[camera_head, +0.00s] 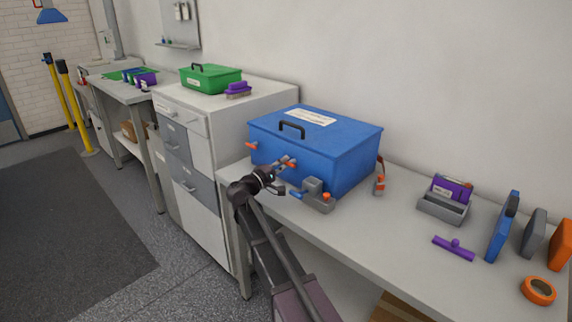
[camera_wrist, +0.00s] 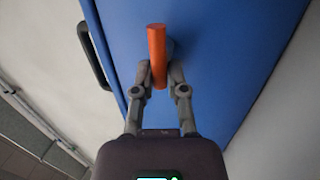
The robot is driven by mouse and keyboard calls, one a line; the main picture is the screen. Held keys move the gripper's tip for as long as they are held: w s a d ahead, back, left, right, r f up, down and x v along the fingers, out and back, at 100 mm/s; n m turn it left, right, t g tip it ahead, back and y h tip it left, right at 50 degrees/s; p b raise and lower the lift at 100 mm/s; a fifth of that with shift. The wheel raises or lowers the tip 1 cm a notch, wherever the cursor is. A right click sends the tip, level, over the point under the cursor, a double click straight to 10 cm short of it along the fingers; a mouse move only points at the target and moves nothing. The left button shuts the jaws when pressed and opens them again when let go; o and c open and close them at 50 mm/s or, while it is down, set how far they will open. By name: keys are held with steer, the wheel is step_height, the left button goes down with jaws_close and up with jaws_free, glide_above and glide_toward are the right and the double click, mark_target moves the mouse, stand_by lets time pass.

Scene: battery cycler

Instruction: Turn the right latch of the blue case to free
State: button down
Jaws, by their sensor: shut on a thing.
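The blue case (camera_head: 300,152) stands on the grey bench with its lid down and a black handle (camera_head: 292,128) on top. The left latch (camera_head: 251,146) is an orange bar on its front. The right latch (camera_head: 292,164) is a similar orange bar, partly hidden by my gripper (camera_head: 279,166) in the head view. In the wrist view my gripper (camera_wrist: 162,90) has one finger on each side of the right latch (camera_wrist: 157,55), shut on it. The bar lies roughly along the lid seam, with its lower end between the fingers.
A grey fixture with blue and orange parts (camera_head: 316,194) stands close to my gripper, before the case. An orange-and-grey tool (camera_head: 380,180) stands right of the case. A purple tool (camera_head: 454,248) and grey holder (camera_head: 443,208) lie farther right.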

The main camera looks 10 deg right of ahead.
steer(key=shift+s+f, duration=0.1)
steer(key=shift+s, duration=0.05)
steer(key=c, duration=0.7)
jaws_free()
